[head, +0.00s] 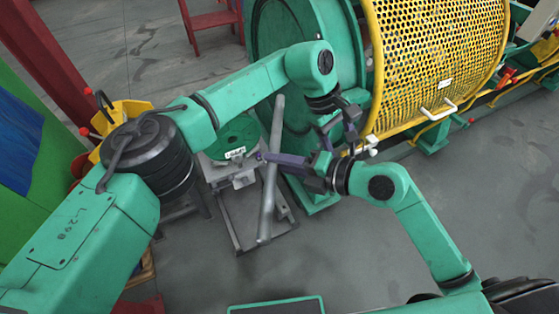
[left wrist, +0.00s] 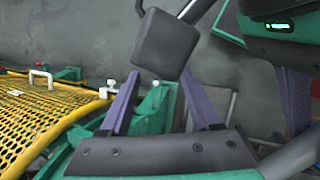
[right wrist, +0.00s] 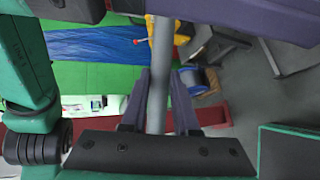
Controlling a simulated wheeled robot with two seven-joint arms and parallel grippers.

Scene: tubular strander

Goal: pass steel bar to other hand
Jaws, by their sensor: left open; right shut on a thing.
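The steel bar (head: 267,195) is a long, plain grey rod, held tilted and close to upright in the head view. My right gripper (head: 268,158) is shut on it partway along its length. In the right wrist view the bar (right wrist: 161,75) stands between the purple fingers (right wrist: 158,100). My left gripper (head: 345,132) is open and empty, to the right of the bar and apart from it. In the left wrist view its fingers (left wrist: 160,100) are spread with no bar between them. A grey rod at the lower right there may be the bar.
A green strander drum with a yellow mesh guard (head: 440,50) stands close behind my left gripper. A stand with a round green top (head: 232,135) is behind the bar. A red stool (head: 212,20) is farther back. Grey floor (head: 330,250) is free at the front.

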